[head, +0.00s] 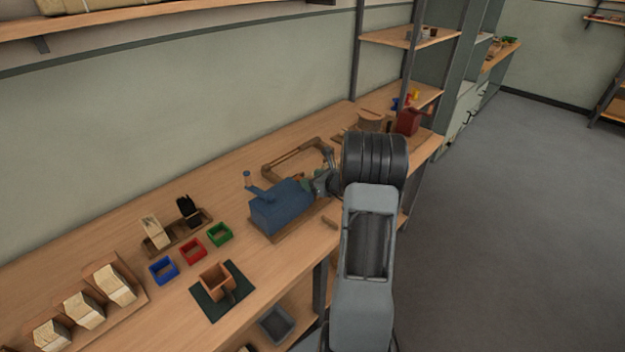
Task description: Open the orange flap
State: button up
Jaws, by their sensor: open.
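I cannot clearly make out an orange flap in the head view. A blue machine (281,210) with a crank-like handle on its upper left stands on a wooden base on the bench. My gripper (318,184) is at the machine's right end, partly hidden by my own arm. It is open; whether it touches the machine cannot be told. A small green part shows between the machine and my gripper. An orange-brown open box (215,284) stands on a dark green mat (238,303) toward the front, well left of my gripper.
Blue (163,271), red (192,251) and green (220,235) square trays sit left of the machine. A wooden holder with a pale and a black bristle bundle stands behind them. A wooden frame (290,157) lies behind the machine. A red object (408,121) stands farther right.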

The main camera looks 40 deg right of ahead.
jog(key=shift+w, duration=0.1)
jog(key=shift+c, duration=0.2)
grip_shut()
dwell(0.4)
